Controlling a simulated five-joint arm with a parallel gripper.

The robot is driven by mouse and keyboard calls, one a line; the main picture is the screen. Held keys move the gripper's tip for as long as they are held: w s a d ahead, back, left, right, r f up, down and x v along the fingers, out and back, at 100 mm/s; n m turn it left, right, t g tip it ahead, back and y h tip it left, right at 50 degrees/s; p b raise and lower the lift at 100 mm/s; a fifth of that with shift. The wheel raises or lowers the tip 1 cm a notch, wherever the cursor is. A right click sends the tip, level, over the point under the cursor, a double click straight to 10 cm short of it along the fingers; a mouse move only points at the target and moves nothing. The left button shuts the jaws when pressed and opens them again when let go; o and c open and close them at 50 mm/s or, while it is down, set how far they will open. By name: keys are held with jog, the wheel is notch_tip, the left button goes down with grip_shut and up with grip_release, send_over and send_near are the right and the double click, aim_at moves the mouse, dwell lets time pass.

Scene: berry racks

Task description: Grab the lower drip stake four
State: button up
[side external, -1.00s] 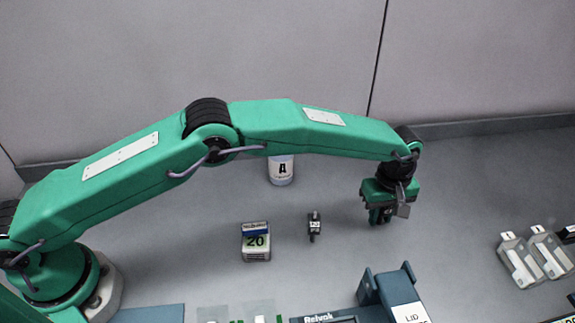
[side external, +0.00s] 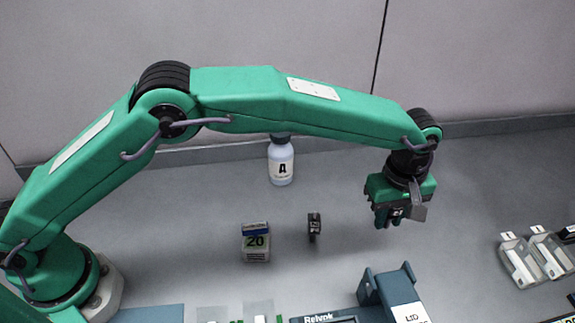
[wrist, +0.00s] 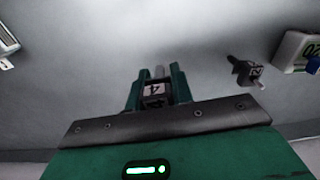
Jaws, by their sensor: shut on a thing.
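My gripper (side external: 389,214) hangs over the grey floor at the right of centre in the side view. In the wrist view its two green fingers (wrist: 157,88) are shut on a small dark drip stake with a white label reading 4 (wrist: 154,90). The held stake is mostly hidden between the fingers in the side view. Another dark drip stake (side external: 314,226) stands apart to the left of the gripper. It also shows in the wrist view (wrist: 245,72), with a label that seems to read 2.
A box marked 20 (side external: 256,244) is left of the loose stake. A white bottle marked A (side external: 281,163) stands behind. Floor around the gripper is clear.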

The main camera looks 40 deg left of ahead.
jog(key=shift+s+d+r, duration=0.3)
jog(key=shift+s+r, duration=0.15)
jog(key=shift+s, duration=0.25)
jog(key=shift+s+d+r, duration=0.25)
jog(key=shift+s+r, duration=0.25)
jog(key=shift+s, duration=0.2)
jog(key=shift+s+d+r, duration=0.3)
jog(key=shift+s+r, duration=0.15)
jog(key=shift+s, duration=0.25)
